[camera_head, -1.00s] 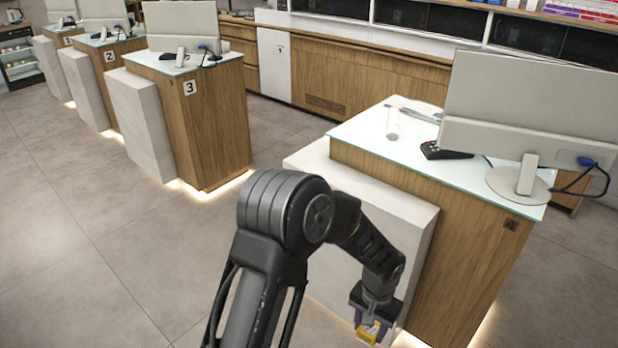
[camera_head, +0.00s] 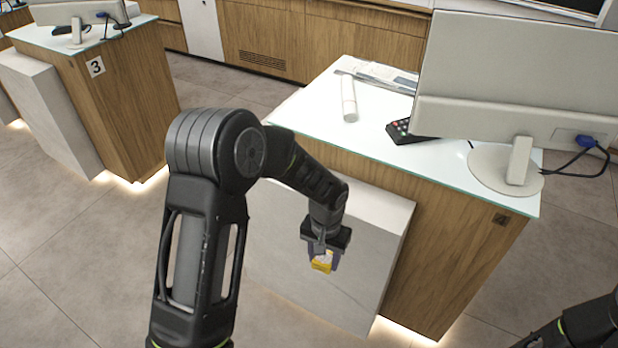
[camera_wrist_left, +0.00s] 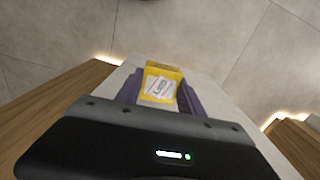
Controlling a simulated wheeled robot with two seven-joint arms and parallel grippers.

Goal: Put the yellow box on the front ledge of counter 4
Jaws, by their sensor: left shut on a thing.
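My left gripper (camera_head: 321,254) is shut on the yellow box (camera_head: 322,264), a small carton with a white label. In the left wrist view the box (camera_wrist_left: 162,84) sits between the two dark fingers (camera_wrist_left: 160,95). Counter 4 (camera_head: 460,240) is wooden with a glass top and a number plate (camera_head: 499,220). Its front ledge (camera_head: 388,202) is the top of a pale stone block below the glass top. In the wrist view the pale ledge (camera_wrist_left: 222,108) shows behind and beside the box; the exact gap cannot be told. My right gripper is out of view.
On the glass top (camera_head: 320,110) stand a monitor (camera_head: 510,75), a card terminal (camera_head: 405,132), a white cylinder (camera_head: 349,98) and papers (camera_head: 385,75). Counter 3 (camera_head: 130,110) stands to the left. Floor (camera_head: 90,240) between them is clear.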

